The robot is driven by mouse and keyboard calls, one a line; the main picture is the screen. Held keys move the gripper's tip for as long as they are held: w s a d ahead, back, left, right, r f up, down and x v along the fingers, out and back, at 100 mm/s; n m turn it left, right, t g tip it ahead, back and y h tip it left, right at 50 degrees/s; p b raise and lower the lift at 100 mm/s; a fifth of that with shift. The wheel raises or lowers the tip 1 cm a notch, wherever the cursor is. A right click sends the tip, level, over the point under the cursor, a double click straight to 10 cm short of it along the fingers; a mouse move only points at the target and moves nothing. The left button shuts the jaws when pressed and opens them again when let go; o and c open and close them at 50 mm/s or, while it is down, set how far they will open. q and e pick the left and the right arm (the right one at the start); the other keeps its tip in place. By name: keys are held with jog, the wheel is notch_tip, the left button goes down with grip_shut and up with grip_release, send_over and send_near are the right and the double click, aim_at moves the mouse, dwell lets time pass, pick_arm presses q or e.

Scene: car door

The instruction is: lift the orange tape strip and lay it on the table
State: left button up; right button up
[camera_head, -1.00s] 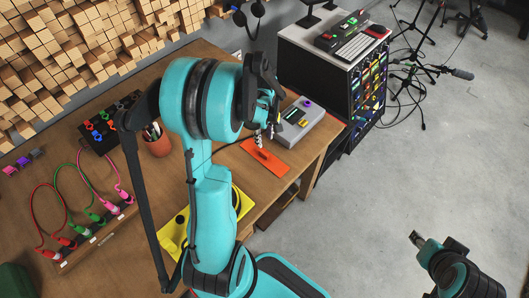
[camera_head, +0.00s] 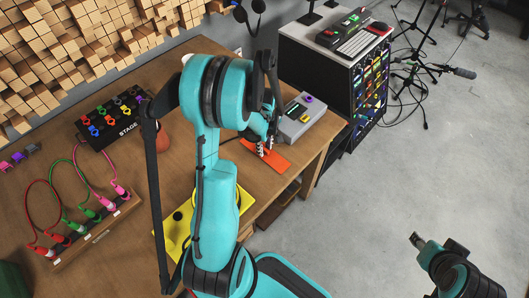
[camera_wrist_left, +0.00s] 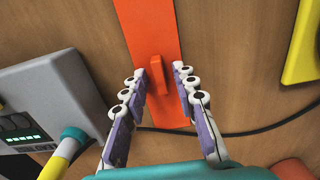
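The orange tape strip (camera_head: 279,158) lies flat on the wooden table near its right edge. In the left wrist view the strip (camera_wrist_left: 148,32) has a small raised orange tab (camera_wrist_left: 158,76) on it. My left gripper (camera_head: 264,150) is low over the strip, and its arm hides part of the table. In the left wrist view this gripper (camera_wrist_left: 156,82) is open, with one finger on each side of the tab and gaps between. My right gripper (camera_head: 418,241) is at the lower right over the floor; whether it is open or shut is unclear.
A grey box (camera_head: 300,116) with buttons stands right behind the strip. A yellow piece (camera_head: 246,199) lies on the table in front. A dark cable (camera_wrist_left: 250,131) runs across the table by the gripper. A pedal board (camera_head: 113,120) and coloured cables (camera_head: 62,196) are at left.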

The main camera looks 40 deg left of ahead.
pick_arm(q)
grip_shut()
jog(key=shift+r, duration=0.1)
